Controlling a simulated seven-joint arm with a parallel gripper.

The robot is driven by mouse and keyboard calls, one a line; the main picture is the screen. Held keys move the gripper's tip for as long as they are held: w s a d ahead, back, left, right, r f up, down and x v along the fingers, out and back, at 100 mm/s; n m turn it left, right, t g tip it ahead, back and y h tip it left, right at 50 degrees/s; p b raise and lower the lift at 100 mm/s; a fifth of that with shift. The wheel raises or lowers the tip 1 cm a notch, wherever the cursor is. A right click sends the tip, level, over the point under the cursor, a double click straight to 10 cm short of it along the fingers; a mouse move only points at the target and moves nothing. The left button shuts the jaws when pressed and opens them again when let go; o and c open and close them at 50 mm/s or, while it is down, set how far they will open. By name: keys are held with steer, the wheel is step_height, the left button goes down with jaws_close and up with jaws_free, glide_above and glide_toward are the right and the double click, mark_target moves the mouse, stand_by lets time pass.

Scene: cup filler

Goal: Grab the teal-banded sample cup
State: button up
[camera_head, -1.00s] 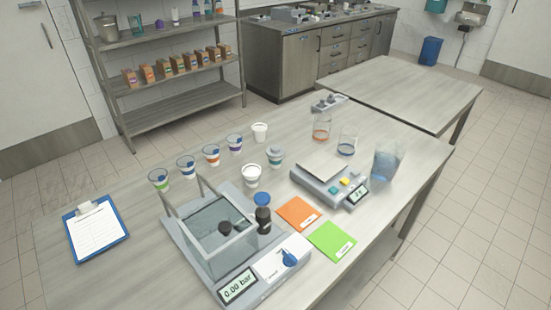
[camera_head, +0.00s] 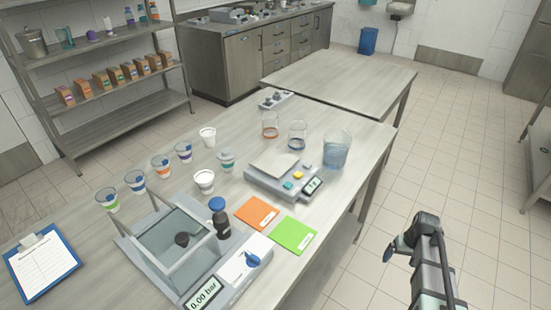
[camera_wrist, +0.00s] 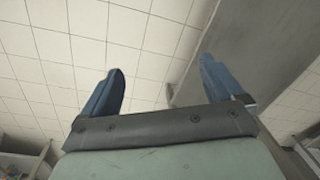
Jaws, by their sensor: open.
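The teal-banded sample cup (camera_head: 226,161) stands upright on the near table, in the middle of the head view. It is small and pale with a teal band, just left of the flat-plate scale. My gripper (camera_wrist: 162,88) shows in the wrist view with its two blue fingers spread apart and nothing between them. In the head view my arm is at the lower right, over the floor beyond the table's right edge, well away from the cup. The cup is not recognisable in the wrist view, which shows mostly floor tiles.
Two white cups (camera_head: 204,182) (camera_head: 208,137) stand near the teal-banded one, with a row of colour-banded cups (camera_head: 160,168) to the left. A scale (camera_head: 284,179), beakers (camera_head: 336,152), an orange card (camera_head: 257,213), a green card (camera_head: 293,235) and a pressure device (camera_head: 180,250) share the table.

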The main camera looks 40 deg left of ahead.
steer(key=w+a+r+n+t+y, duration=0.1)
steer(key=w+a+r, duration=0.4)
steer(key=r, duration=0.5)
steer(key=w+a+r+n+t, duration=0.15)
steer(key=w+a+r, duration=0.25)
steer(key=a+r, duration=0.5)
steer(key=w+a+r+n+t+y, duration=0.1)
steer(key=w+a+r, duration=0.3)
steer(key=r, duration=0.8)
steer(key=s+a+r+n, duration=0.1)
steer(key=s+a+r, duration=0.1)
steer(key=a+r, duration=0.55)
steer(key=s+a+r+n+y, duration=0.1)
steer(key=s+a+r, duration=0.2)
steer(key=a, duration=0.4)
steer(key=n+g, duration=0.1)
steer(key=n, duration=0.2)
glide_toward(226, 153)
steer(key=f, duration=0.1)
steer(key=shift+m, duration=0.25)
steer(key=x, duration=0.8)
steer(key=shift+w+a+f, duration=0.1)
steer(key=shift+a, duration=0.05)
steer(key=shift+x, duration=2.7)
steer(key=shift+w, duration=0.2)
